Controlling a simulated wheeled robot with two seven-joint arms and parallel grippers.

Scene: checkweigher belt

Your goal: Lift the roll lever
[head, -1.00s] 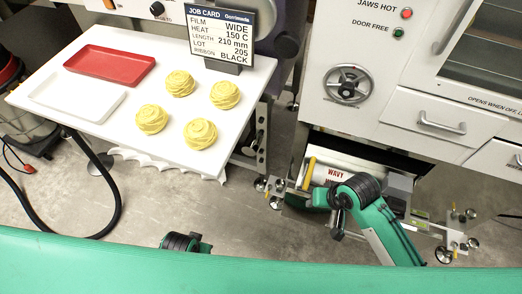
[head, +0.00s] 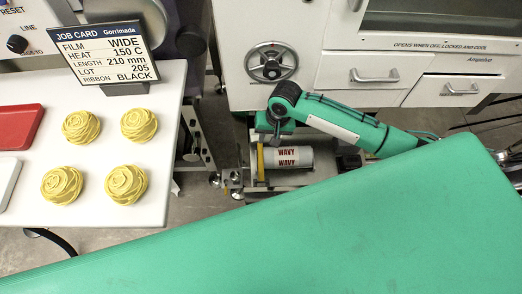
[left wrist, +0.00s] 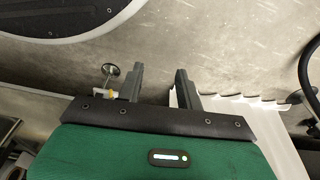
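A yellow upright piece (head: 260,160), which looks like the roll lever, stands at the left end of a white film roll marked WAVY (head: 291,158), low under the machine. My right gripper (head: 276,132) is above and just behind the lever and the roll's left end, pointing down. I cannot tell whether it touches the lever, and its fingers are too small to read. My left gripper (left wrist: 160,82) shows in the left wrist view with its two dark fingers apart and nothing between them, over the grey floor. It is out of the head view.
A white table (head: 150,209) at left holds yellow swirled pieces (head: 126,184), a red tray (head: 17,127) and a job card (head: 98,52). The white cabinet (head: 375,72) has a handwheel (head: 271,63) and drawers. A large green surface fills the lower foreground.

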